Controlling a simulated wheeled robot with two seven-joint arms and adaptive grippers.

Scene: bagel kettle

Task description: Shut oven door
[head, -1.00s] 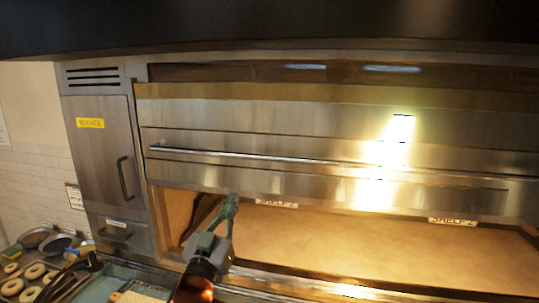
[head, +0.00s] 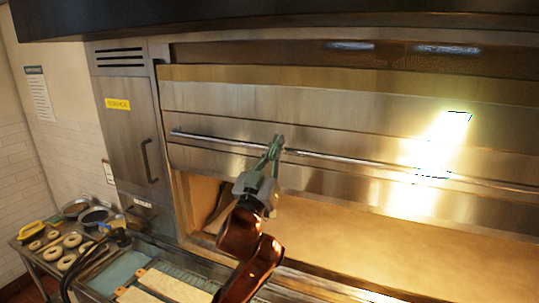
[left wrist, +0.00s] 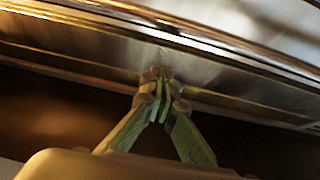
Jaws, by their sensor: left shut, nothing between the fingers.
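The steel oven door (head: 330,180) is a wide panel with a long horizontal handle bar (head: 220,139) across it. It is raised, and the lit oven chamber (head: 350,235) shows open below it. My left gripper (head: 278,142) is shut and empty, pointing up in front of the door, with its fingertips at the height of the handle bar. In the left wrist view the closed fingertips (left wrist: 160,78) overlap the steel door face (left wrist: 100,62); I cannot tell whether they touch it. My right gripper is not in view.
A steel side cabinet (head: 128,150) stands left of the oven. A table at the lower left holds several bagels (head: 66,262) and dark pans (head: 95,215). Pale boards (head: 175,286) lie on a rack below the oven front.

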